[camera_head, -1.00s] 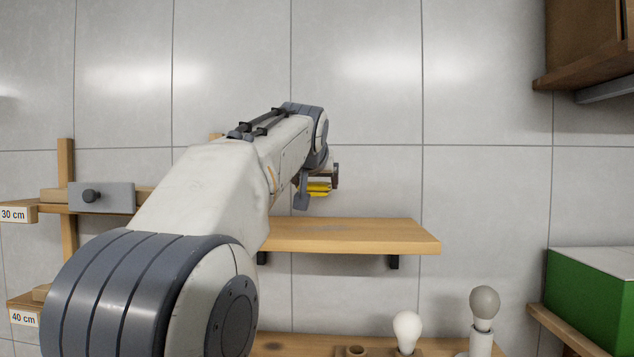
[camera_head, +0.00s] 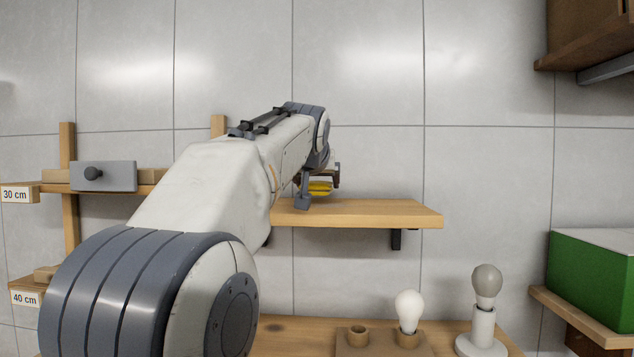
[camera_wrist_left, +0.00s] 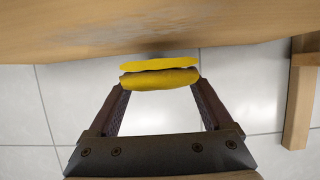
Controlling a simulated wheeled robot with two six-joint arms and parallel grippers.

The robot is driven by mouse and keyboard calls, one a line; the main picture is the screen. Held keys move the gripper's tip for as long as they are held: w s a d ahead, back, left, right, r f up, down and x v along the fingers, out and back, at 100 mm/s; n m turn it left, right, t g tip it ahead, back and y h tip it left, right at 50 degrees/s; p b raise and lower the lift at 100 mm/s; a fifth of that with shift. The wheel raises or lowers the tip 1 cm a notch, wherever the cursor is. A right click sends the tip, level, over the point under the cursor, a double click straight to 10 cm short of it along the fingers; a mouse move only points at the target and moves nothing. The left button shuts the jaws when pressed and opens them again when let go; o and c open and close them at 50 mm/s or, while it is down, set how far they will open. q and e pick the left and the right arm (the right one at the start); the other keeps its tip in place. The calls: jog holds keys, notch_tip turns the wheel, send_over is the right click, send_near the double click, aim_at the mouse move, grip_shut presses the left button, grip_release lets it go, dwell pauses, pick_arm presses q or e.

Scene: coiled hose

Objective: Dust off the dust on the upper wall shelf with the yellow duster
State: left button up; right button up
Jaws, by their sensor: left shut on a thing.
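My left gripper (camera_head: 320,178) is shut on the yellow duster (camera_head: 319,189), just above the wooden upper wall shelf (camera_head: 385,212) in the head view. In the left wrist view the duster (camera_wrist_left: 160,76) sits between the two dark fingertips (camera_wrist_left: 160,88), close to the shelf (camera_wrist_left: 265,28). A faint grey dust patch (camera_wrist_left: 150,24) lies on the shelf surface there. I cannot tell whether the duster touches the shelf. My left arm hides the shelf's left part in the head view. My right gripper is not in view.
A wooden bench below holds a white bulb (camera_head: 409,308) and a grey bulb (camera_head: 487,283) in stands. A green box (camera_head: 592,270) is at right, a brown cabinet (camera_head: 590,35) upper right. At left is a rack with a grey block (camera_head: 112,176).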

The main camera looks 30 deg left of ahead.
pick_arm(q)
jog(key=shift+f+b, duration=0.95)
jog(key=shift+f, duration=0.1)
jog(key=shift+s, duration=0.1)
